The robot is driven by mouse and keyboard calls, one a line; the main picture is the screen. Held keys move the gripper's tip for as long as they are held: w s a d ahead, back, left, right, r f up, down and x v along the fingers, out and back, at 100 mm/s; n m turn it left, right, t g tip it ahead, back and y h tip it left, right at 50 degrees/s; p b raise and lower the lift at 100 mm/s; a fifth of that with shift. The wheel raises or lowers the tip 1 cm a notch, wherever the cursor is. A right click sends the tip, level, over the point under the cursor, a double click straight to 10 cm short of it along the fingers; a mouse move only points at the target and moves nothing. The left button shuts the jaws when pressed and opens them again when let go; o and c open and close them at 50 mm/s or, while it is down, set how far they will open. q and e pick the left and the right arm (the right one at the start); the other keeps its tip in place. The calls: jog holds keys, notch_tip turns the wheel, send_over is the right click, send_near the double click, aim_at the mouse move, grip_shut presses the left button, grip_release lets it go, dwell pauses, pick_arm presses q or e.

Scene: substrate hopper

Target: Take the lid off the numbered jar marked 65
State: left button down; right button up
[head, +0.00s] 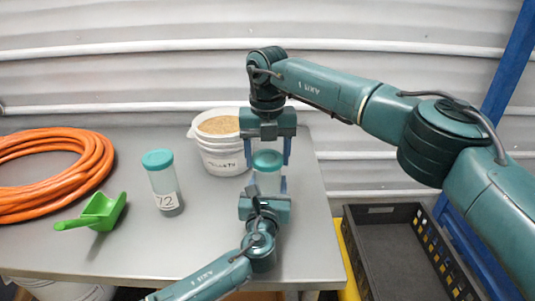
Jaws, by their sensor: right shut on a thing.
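A clear jar (267,180) with a teal lid (267,159) stands upright near the table's right side in the head view. Its number is hidden behind my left gripper. My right gripper (268,156) comes down from above and is shut on this lid, one finger on each side. My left gripper (267,187) reaches in from the front, its fingers at the two sides of the jar's lower body. Whether they press on it I cannot tell. The lid appears to sit on the jar. Another teal-lidded jar marked 72 (163,183) stands to the left.
A white tub of grainy substrate (222,161) stands just behind and left of the grippers. A green scoop (98,212) and a coiled orange hose (60,150) lie on the left of the grey table (140,250). A dark crate (385,250) is off the table's right edge.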

jog(key=n, duration=0.4)
jog(key=shift+n, duration=0.3)
jog(key=n, duration=0.8)
jog(key=shift+r+n, duration=0.1)
jog(key=shift+n, duration=0.3)
jog(key=n, duration=1.2)
jog(key=shift+n, duration=0.4)
jog(key=n, duration=0.9)
